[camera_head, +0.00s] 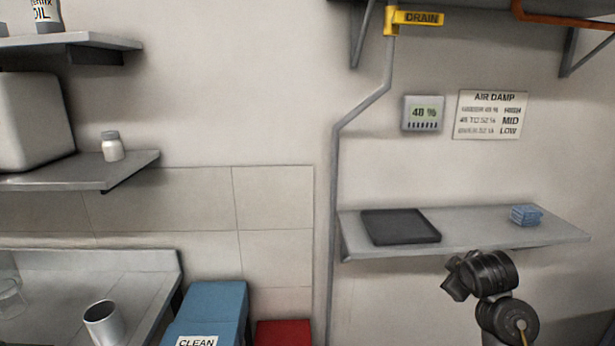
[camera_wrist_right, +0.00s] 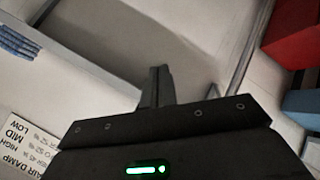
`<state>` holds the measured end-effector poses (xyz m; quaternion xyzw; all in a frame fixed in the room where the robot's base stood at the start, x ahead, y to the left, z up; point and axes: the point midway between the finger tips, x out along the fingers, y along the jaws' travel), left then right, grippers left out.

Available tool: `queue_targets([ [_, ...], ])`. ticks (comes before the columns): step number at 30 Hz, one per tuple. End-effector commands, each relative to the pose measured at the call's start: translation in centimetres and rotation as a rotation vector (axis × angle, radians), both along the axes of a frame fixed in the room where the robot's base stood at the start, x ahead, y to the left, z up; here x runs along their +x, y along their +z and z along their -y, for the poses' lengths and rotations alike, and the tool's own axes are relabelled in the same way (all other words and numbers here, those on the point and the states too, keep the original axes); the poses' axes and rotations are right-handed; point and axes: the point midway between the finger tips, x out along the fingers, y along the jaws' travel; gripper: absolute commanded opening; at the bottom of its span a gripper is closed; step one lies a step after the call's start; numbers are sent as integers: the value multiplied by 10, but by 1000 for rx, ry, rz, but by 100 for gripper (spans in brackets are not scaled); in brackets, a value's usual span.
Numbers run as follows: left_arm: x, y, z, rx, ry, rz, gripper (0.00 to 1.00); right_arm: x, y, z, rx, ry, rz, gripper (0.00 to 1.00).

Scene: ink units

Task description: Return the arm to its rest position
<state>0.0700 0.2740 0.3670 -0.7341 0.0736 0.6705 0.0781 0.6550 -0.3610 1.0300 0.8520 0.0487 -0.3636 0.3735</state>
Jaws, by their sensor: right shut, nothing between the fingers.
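My right arm (camera_head: 485,285) comes up at the lower right of the head view, in front of the wall and just below the right shelf. Its dark joints show, but I cannot make out the fingers there. In the right wrist view my right gripper (camera_wrist_right: 157,85) is shut, with its dark fingers together and nothing between them. My left arm and left gripper are not in view.
The right shelf (camera_head: 475,240) holds a dark tray (camera_head: 400,227) and a folded blue stack (camera_head: 525,215). A grey pipe (camera_head: 336,200) runs down the wall. A blue bin (camera_head: 215,300) and a red box (camera_head: 283,333) stand low at centre. A metal cup (camera_head: 103,322) is lower left.

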Motion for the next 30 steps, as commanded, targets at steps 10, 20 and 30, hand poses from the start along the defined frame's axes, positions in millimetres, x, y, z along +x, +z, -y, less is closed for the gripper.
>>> queue_targets([
  [10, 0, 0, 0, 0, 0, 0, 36, -197, -194, -63, 238, -160, -237, 0],
  [20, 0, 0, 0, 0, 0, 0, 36, -330, -239, -97, 398, -289, -376, 0],
  [30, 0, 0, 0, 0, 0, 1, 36, -406, -258, -116, 494, -389, -471, 0],
])
